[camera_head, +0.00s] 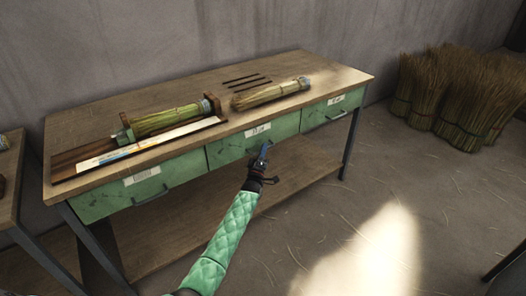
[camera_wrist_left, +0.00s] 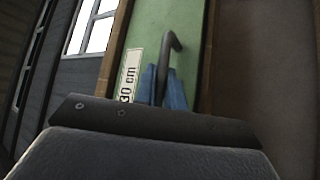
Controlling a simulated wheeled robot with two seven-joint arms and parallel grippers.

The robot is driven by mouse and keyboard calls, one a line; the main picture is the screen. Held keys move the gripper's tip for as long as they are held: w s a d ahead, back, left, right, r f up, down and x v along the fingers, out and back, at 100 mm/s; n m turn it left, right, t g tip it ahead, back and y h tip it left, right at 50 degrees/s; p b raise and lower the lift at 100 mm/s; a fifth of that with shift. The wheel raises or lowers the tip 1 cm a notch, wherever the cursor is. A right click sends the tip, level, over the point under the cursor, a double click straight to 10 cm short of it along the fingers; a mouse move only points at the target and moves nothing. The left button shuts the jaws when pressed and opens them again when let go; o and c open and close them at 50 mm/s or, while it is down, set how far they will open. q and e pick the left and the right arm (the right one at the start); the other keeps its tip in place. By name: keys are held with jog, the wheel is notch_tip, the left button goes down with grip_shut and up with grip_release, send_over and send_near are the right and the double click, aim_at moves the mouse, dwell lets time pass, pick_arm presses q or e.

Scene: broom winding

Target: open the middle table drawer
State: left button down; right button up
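The middle drawer (camera_head: 235,151) is a green front under the tabletop of the wooden table, flush with its neighbours and closed. It has a white label and a dark bar handle; the handle (camera_wrist_left: 174,42) shows best in the left wrist view, beside a "30 cm" label (camera_wrist_left: 131,75). My left gripper (camera_head: 265,151) is at this handle, its arm in a green quilted sleeve. In the left wrist view its blue fingers (camera_wrist_left: 162,88) lie close on both sides of the handle bar and look shut on it. The fingers hide part of the handle. My right gripper is not in view.
A left drawer (camera_head: 105,200) and a right drawer (camera_head: 318,116) flank it, both closed. On the tabletop lie a straw bundle in a wooden holder (camera_head: 165,120), another bundle (camera_head: 268,94) and thin dark rods (camera_head: 246,82). Straw sheaves (camera_head: 465,95) stand right. The floor in front is open.

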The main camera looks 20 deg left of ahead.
pick_arm(q)
jog(key=s+d+p, duration=0.4)
jog(key=s+d, duration=1.2)
jog(key=d, duration=0.5)
jog(key=shift+s, duration=0.2)
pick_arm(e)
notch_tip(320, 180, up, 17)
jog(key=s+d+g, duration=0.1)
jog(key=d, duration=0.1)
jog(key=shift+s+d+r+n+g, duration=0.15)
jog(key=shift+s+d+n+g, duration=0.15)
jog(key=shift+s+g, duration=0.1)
pick_arm(q)
jog(key=c, duration=1.5)
grip_release()
jog(key=shift+s+f, duration=0.1)
